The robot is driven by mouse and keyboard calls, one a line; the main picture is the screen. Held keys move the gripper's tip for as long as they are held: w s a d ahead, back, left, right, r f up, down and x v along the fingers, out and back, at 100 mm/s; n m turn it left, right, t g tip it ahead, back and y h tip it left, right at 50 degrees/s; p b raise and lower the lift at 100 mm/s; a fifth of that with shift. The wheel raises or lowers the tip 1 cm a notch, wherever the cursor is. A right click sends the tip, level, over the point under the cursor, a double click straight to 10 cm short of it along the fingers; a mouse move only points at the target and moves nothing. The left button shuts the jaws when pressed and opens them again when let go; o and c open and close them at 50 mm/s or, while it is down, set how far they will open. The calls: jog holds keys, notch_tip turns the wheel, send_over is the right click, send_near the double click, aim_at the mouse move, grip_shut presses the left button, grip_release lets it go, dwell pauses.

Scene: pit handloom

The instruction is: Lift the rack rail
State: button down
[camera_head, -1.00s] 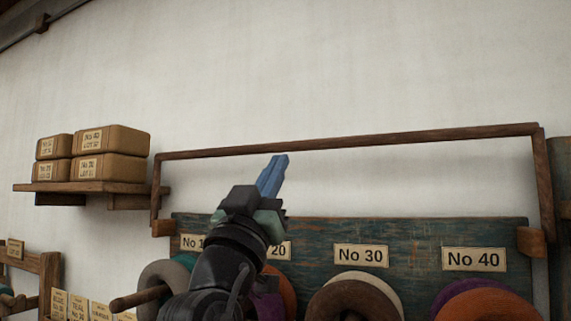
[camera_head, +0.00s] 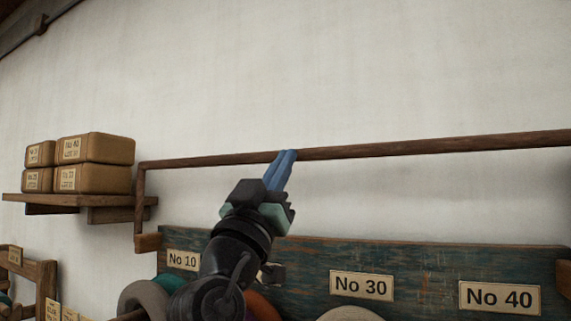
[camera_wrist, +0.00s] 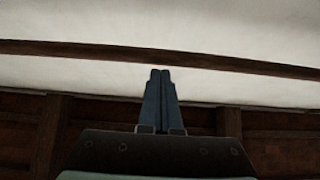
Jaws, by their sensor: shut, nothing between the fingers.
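The rack rail (camera_head: 420,146) is a long thin brown wooden bar. It runs across the white wall above the blue-green rack board, with a side arm going down at its left end. My gripper (camera_head: 287,154) has blue fingers that are shut with nothing between them. In the head view the fingertips overlap the rail near its left-middle part. In the wrist view the rail (camera_wrist: 230,62) crosses just beyond the fingertips (camera_wrist: 160,72). I cannot tell whether they touch it. The rail's right end is out of view.
The rack board (camera_head: 430,270) carries labels No 10, No 30 and No 40, with thread spools (camera_head: 150,297) below. Brown packages (camera_head: 95,162) sit on a wall shelf (camera_head: 70,206) at the left. The wall above the rail is clear.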

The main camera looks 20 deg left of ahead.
jog(key=w, duration=0.1)
jog(key=w+g, duration=0.1)
jog(key=w, duration=0.1)
jog(key=shift+d+r, duration=0.15)
jog(key=shift+d, duration=0.2)
jog(key=shift+s, duration=0.15)
